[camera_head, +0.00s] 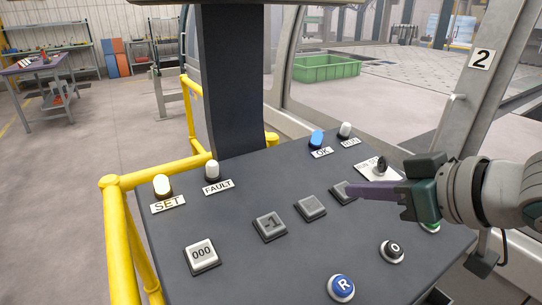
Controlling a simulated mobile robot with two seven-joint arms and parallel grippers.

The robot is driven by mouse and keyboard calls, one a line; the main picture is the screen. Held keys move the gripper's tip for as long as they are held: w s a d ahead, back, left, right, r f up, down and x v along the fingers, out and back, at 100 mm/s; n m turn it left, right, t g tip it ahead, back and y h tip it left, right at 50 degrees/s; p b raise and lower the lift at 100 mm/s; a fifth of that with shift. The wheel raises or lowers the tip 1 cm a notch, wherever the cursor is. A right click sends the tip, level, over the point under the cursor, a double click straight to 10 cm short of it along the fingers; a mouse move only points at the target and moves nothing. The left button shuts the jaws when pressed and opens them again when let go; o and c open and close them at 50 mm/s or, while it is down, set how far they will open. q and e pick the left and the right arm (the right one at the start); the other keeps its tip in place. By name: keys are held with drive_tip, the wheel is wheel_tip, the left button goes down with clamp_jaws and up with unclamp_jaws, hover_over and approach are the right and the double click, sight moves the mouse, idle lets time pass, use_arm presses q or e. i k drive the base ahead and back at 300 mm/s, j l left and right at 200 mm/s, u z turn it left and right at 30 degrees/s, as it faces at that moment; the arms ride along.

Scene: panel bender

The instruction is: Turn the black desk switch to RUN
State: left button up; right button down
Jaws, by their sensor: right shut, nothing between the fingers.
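The black desk switch (381,167) stands on a white label plate (370,174) at the right of the dark control desk. The plate's lettering is partly hidden and too small to read, so I cannot tell the switch's position. My right gripper (352,192) comes in from the right, shut and empty. Its fingertips are just in front of and to the left of the switch, over the edge of a grey square button (340,194). I cannot tell whether it touches anything. My left gripper is not in view.
The desk (235,235) carries a 000 button (202,254), a -1 button (270,226), a blue R button (341,287), a black O button (392,251), and a green button (430,227) partly behind my gripper. Lamps line the back. A yellow rail (117,230) borders the left; a dark column (233,85) rises behind.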

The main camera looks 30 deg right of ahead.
sight(381, 168)
drive_tip(key=z, duration=1.45)
